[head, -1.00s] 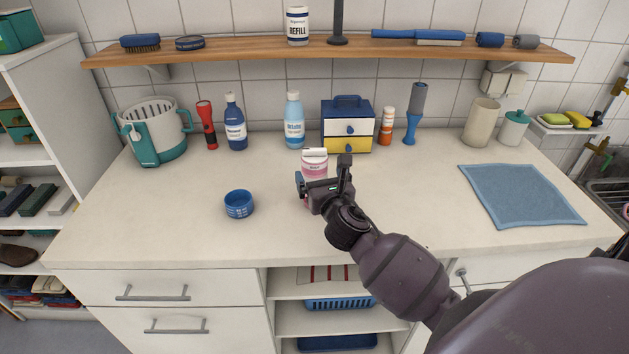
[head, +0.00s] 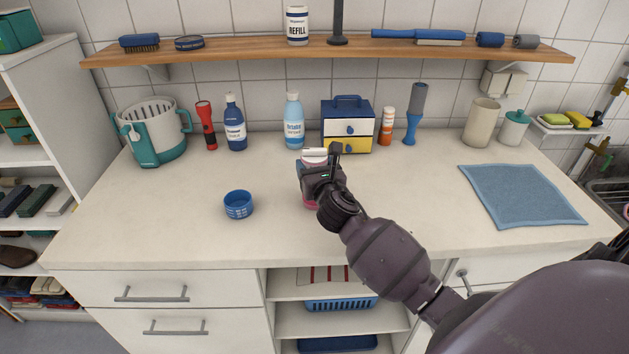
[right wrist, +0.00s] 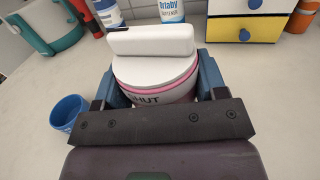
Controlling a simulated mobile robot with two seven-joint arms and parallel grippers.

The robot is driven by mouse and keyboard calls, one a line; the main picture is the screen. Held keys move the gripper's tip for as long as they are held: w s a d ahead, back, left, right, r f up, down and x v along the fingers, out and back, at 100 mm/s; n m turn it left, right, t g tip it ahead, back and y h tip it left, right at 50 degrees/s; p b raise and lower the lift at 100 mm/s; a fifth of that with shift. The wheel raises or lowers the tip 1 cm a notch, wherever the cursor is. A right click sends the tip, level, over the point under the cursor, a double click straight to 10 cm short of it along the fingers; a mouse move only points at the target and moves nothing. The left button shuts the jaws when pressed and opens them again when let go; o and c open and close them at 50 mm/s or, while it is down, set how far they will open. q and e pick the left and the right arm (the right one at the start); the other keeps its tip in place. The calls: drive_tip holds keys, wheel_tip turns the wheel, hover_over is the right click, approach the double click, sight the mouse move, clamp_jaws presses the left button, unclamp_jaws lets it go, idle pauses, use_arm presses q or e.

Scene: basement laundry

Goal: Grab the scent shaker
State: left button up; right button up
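The scent shaker appears to be the round white and pink container standing on the counter; its white top (head: 314,155) shows above my right gripper in the head view. In the right wrist view the shaker (right wrist: 155,72) has a white lid with a raised bar, a pink ring and the letters "HUT". My right gripper (head: 318,170) is around it, one blue-padded finger on each side, as the right wrist view (right wrist: 160,85) also shows. The fingers lie close to its sides; I cannot tell whether they press on it. My left gripper is not in view.
A blue cup (head: 238,204) stands left of the shaker. Behind are a light blue bottle (head: 293,125) and a small drawer box (head: 347,127). A blue cloth (head: 522,195) lies at the right. The counter front is mostly clear.

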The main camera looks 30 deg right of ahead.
drive_tip(key=c, duration=0.3)
